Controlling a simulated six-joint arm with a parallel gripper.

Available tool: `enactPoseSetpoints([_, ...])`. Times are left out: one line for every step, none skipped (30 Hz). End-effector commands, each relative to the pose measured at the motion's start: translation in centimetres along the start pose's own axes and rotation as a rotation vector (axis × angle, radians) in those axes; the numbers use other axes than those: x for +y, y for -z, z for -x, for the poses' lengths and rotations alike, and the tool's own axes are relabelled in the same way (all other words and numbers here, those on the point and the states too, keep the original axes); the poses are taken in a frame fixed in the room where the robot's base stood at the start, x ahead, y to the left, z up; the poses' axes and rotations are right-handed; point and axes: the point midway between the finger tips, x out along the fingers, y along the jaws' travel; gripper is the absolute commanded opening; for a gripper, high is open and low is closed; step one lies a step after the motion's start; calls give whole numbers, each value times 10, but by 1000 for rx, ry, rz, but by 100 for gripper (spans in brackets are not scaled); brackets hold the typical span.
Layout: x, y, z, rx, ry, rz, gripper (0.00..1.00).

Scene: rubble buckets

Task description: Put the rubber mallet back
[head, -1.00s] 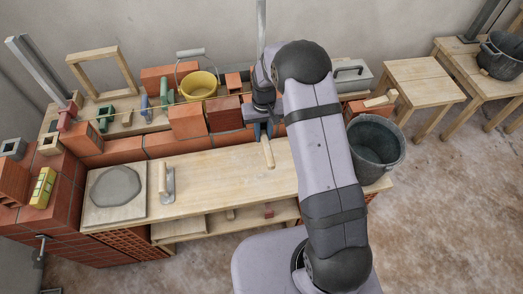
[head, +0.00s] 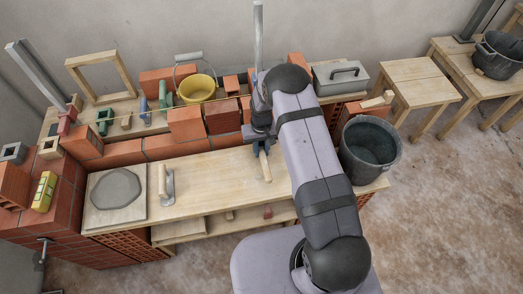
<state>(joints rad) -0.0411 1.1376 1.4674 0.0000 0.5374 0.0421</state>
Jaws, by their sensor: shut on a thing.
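My gripper (head: 262,146) is over the right half of the wooden bench top (head: 215,178), shut on a pale wooden handle. I take this handle for that of the rubber mallet (head: 265,168). The handle sticks out below the jaws, slanting toward the front of the bench. The mallet's head is not visible; the gripper and wrist cover that area. I cannot tell whether the mallet touches the bench top.
A brick row (head: 175,146) backs the bench. Behind it stand a yellow bucket (head: 198,88) and a grey box (head: 340,77). A dark bucket (head: 369,152) stands right of my arm. A trowel (head: 168,188) lies left; the bench between is clear.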

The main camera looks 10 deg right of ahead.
Motion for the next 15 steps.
enactPoseSetpoints([0, 0, -3, 1, 0, 0, 0])
enactPoseSetpoints([0, 1, -5, 2, 0, 0, 0])
enactPoseSetpoints([0, 1, -6, 2, 0, 0, 0])
enactPoseSetpoints([0, 1, -7, 3, 0, 0, 0])
enactPoseSetpoints([0, 1, -8, 3, 0, 0, 0])
enactPoseSetpoints([0, 1, -8, 3, 0, 0, 0])
enactPoseSetpoints([0, 1, -8, 3, 0, 0, 0])
enactPoseSetpoints([0, 1, -8, 3, 0, 0, 0])
enactPoseSetpoints([0, 1, -8, 3, 0, 0, 0])
enactPoseSetpoints([0, 1, -8, 3, 0, 0, 0])
enactPoseSetpoints([0, 1, -8, 3, 0, 0, 0])
enactPoseSetpoints([0, 1, -8, 3, 0, 0, 0])
enactPoseSetpoints([0, 1, -9, 3, 0, 0, 0])
enactPoseSetpoints([0, 1, -10, 3, 0, 0, 0])
enactPoseSetpoints([0, 1, -11, 3, 0, 0, 0])
